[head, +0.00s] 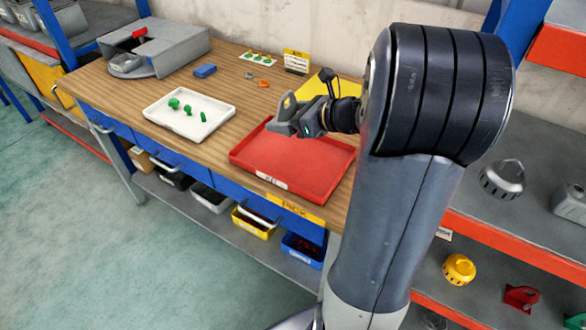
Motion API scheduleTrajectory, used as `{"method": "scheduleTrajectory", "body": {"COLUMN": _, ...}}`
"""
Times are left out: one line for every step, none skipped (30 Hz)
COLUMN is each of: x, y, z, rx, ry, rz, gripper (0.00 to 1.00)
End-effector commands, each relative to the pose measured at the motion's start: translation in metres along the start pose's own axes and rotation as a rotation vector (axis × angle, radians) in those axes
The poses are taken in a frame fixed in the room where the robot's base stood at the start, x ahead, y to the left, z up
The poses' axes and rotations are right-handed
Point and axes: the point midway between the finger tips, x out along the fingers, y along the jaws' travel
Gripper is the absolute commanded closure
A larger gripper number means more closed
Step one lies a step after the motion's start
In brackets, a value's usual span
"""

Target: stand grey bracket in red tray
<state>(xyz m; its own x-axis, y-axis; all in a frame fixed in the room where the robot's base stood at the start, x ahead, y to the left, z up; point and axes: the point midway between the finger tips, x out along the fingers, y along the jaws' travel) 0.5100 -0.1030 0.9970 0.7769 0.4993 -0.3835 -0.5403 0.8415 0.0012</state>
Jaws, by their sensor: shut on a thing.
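The red tray (290,165) lies on the workbench near its front edge, with a bare floor inside. My gripper (303,121) is over the back left part of the tray. It is shut on the grey bracket (287,108), which has an upright plate with an opening and a flatter foot. The bracket appears to be above the tray; I cannot tell whether it touches the tray.
A white tray (180,130) with several green parts stands left of the red tray. A grey housing (155,50) stands at the back left, and a blue block (205,71) lies behind the white tray. A yellow sign (296,60) stands at the back.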

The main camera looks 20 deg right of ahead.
Motion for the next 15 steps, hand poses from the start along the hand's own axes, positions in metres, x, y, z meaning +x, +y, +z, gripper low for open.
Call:
{"method": "scheduleTrajectory", "body": {"x": -0.003, "y": -0.003, "z": -0.007, "rx": -0.003, "ry": -0.002, "rz": 0.002, "gripper": 0.65}}
{"method": "scheduleTrajectory", "body": {"x": -0.005, "y": -0.003, "z": -0.009, "rx": -0.004, "ry": -0.002, "rz": 0.004, "gripper": 0.65}}
{"method": "scheduleTrajectory", "body": {"x": -0.007, "y": -0.003, "z": -0.011, "rx": -0.005, "ry": -0.003, "rz": 0.008, "gripper": 0.65}}
{"method": "scheduleTrajectory", "body": {"x": -0.008, "y": -0.004, "z": -0.013, "rx": -0.005, "ry": -0.003, "rz": 0.010, "gripper": 0.65}}
{"method": "scheduleTrajectory", "body": {"x": -0.007, "y": -0.004, "z": -0.016, "rx": -0.005, "ry": -0.002, "rz": 0.011, "gripper": 0.65}}
{"method": "scheduleTrajectory", "body": {"x": -0.006, "y": -0.004, "z": -0.021, "rx": -0.004, "ry": -0.002, "rz": 0.013, "gripper": 0.65}}
{"method": "scheduleTrajectory", "body": {"x": -0.005, "y": -0.004, "z": -0.025, "rx": -0.003, "ry": -0.001, "rz": 0.014, "gripper": 0.65}}
{"method": "scheduleTrajectory", "body": {"x": -0.003, "y": -0.004, "z": -0.030, "rx": -0.004, "ry": -0.001, "rz": 0.015, "gripper": 0.65}}
{"method": "scheduleTrajectory", "body": {"x": 0.000, "y": -0.004, "z": -0.038, "rx": -0.002, "ry": -0.001, "rz": 0.015, "gripper": 0.65}}
{"method": "scheduleTrajectory", "body": {"x": 0.003, "y": -0.004, "z": -0.043, "rx": -0.001, "ry": -0.001, "rz": 0.015, "gripper": 0.65}}
{"method": "scheduleTrajectory", "body": {"x": 0.005, "y": -0.004, "z": -0.048, "rx": -0.002, "ry": -0.001, "rz": 0.015, "gripper": 0.65}}
{"method": "scheduleTrajectory", "body": {"x": 0.007, "y": -0.004, "z": -0.054, "rx": -0.002, "ry": -0.001, "rz": 0.016, "gripper": 0.65}}
{"method": "scheduleTrajectory", "body": {"x": 0.009, "y": -0.004, "z": -0.058, "rx": -0.003, "ry": -0.002, "rz": 0.015, "gripper": 0.65}}
{"method": "scheduleTrajectory", "body": {"x": 0.010, "y": -0.004, "z": -0.061, "rx": -0.004, "ry": -0.002, "rz": 0.014, "gripper": 0.65}}
{"method": "scheduleTrajectory", "body": {"x": 0.012, "y": -0.004, "z": -0.065, "rx": -0.004, "ry": -0.002, "rz": 0.014, "gripper": 0.65}}
